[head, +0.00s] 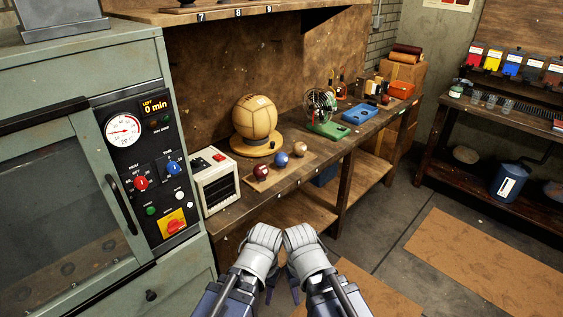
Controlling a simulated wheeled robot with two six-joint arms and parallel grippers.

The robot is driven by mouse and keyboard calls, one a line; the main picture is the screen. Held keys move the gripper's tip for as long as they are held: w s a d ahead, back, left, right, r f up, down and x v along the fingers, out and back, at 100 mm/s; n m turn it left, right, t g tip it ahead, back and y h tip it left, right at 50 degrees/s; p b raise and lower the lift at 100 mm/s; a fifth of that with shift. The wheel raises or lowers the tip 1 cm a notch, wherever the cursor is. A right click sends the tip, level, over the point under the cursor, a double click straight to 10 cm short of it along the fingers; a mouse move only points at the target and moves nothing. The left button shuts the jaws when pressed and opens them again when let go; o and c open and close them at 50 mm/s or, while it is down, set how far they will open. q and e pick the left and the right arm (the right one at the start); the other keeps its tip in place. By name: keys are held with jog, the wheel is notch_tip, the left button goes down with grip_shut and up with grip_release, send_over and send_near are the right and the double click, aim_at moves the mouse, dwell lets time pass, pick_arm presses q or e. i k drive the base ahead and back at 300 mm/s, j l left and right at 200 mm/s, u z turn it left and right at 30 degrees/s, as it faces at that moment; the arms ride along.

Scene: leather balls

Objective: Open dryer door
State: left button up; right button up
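The dryer (90,45) is a grey-green cabinet at the left of the head view. Its door (118,277) has a large glass window (55,220) and appears shut. A black vertical handle (121,204) sits on the door's right side, beside the dark control panel (157,222). My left gripper (262,243) and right gripper (303,243) are close together at the bottom centre, to the right of the dryer and apart from the handle. Their fingers are not clearly visible, so their opening cannot be told.
A wooden workbench (230,211) stands right of the dryer, with a large leather ball (255,117), three small balls, a white device (216,182) and a green-based fan (328,130). A shelf table (500,116) is at the far right. Floor between them has flat brown mats (490,265).

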aim_at(83, 124)
jog(key=u, duration=1.8)
